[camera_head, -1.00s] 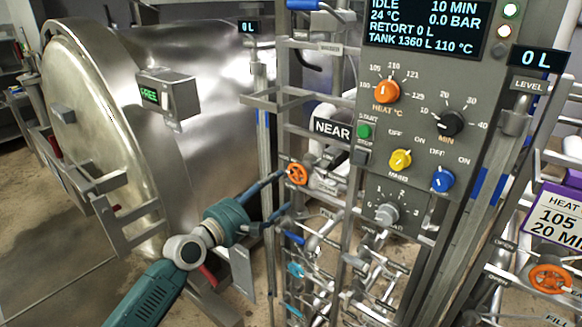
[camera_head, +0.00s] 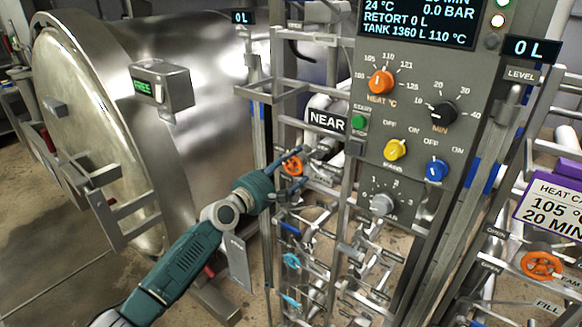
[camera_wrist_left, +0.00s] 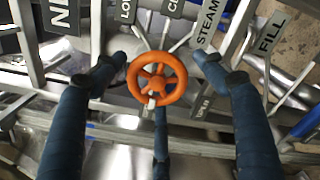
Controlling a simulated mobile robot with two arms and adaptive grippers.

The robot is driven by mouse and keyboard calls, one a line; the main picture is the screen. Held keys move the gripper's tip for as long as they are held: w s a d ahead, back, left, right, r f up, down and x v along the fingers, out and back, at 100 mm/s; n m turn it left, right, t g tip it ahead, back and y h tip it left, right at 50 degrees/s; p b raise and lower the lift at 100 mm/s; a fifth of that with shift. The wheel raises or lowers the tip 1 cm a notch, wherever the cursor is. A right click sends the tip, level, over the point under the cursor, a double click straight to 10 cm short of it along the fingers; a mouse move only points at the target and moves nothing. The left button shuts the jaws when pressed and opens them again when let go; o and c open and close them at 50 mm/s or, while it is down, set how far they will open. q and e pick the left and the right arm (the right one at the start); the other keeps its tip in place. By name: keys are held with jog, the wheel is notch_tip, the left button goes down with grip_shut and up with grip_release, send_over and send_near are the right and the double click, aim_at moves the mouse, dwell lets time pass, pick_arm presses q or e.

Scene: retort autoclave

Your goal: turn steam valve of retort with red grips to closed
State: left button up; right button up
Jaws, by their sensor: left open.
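The orange steam valve handwheel (camera_head: 292,163) is on the pipe rack beside the NEAR sign. In the left wrist view, the handwheel (camera_wrist_left: 157,78) fills the middle, with a small whitish mark on its lower rim and a STEAM label (camera_wrist_left: 208,22) to its upper right. My left gripper (camera_head: 288,170) is open at the handwheel. In the wrist view, its blue fingers (camera_wrist_left: 162,60) stand left, right and below the wheel, with gaps at the left and right. Contact by the lower finger cannot be told. The steel retort (camera_head: 85,130) at left has red grips. My right gripper is not in view.
A control panel (camera_head: 420,130) with knobs rises right of the valve. Blue-handled valves (camera_head: 290,260) sit below on the rack. A second orange handwheel (camera_head: 543,266) is at the far right, under a purple-framed HEAT card (camera_head: 550,205). Pipes crowd the space around the gripper.

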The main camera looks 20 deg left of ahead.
pick_arm(q)
jog(key=c, duration=1.2)
jog(key=shift+f, duration=0.15)
